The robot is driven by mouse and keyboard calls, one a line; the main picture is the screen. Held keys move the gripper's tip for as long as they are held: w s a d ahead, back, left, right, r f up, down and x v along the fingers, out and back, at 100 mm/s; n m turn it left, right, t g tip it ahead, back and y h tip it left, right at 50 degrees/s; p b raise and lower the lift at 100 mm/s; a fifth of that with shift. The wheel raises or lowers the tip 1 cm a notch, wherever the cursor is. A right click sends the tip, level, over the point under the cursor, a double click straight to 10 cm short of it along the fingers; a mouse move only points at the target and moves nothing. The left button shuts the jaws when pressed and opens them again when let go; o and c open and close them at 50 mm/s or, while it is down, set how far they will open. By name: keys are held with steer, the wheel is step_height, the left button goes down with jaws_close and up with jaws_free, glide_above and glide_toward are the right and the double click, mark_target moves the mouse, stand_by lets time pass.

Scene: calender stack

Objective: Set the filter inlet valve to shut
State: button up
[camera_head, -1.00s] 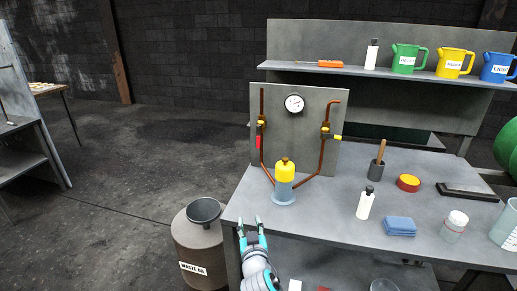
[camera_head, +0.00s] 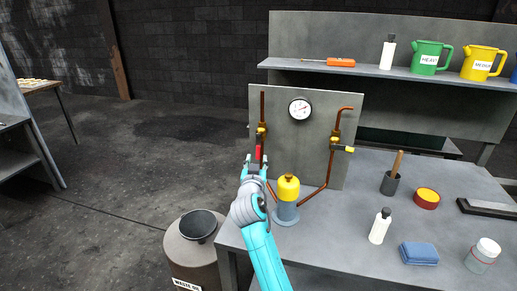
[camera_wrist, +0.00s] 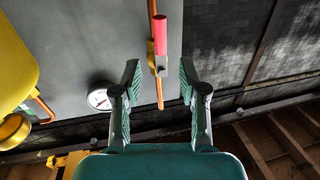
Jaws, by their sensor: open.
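A red valve handle (camera_head: 259,152) hangs straight down, in line with the left copper pipe (camera_head: 262,104) on the grey panel. In the wrist view the red handle (camera_wrist: 160,35) shows beyond the fingers, between their lines. My gripper (camera_head: 256,162) is open at the handle's lower end; in the wrist view its jaws (camera_wrist: 159,80) are apart with nothing held. A second valve with a yellow-tipped handle (camera_head: 343,149) sits sideways on the right pipe. The yellow-capped filter (camera_head: 288,188) stands below, between the pipes. I see no label telling which valve is the inlet.
A round gauge (camera_head: 301,109) is on the panel (camera_head: 310,150). The bench (camera_head: 330,240) holds a white bottle (camera_head: 380,226), a blue cloth (camera_head: 419,253) and other items at right. A waste oil drum (camera_head: 195,255) stands at lower left. Open floor lies left.

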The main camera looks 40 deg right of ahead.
mark_target(258, 150)
steer(key=x, duration=0.8)
jaws_close()
